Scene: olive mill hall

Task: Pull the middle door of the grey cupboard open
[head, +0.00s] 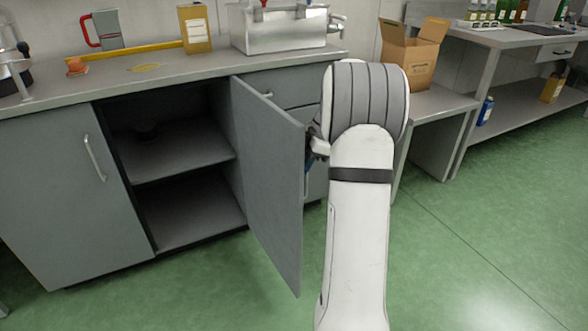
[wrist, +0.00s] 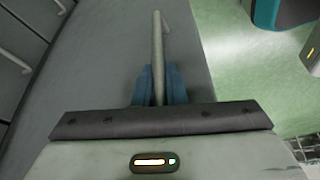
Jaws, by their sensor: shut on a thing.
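The grey cupboard (head: 70,190) stands along the wall in the head view. Its middle door (head: 270,180) is swung well out toward me, hinged at the right side of its opening. The opening shows a dark inside with a shelf (head: 180,163). In the wrist view the door's outer face (wrist: 115,60) fills the middle, with a pale bar handle (wrist: 157,45) standing off it. My gripper (wrist: 158,88) is shut on this handle, one blue finger on each side. In the head view my arm hides most of the gripper and handle.
The left door (head: 60,200) is shut. The worktop (head: 150,70) carries a yellow level, a tin, a red-handled jug and a metal tank. A cardboard box (head: 412,58) stands on a low table at right. Green floor (head: 470,240) is clear at right.

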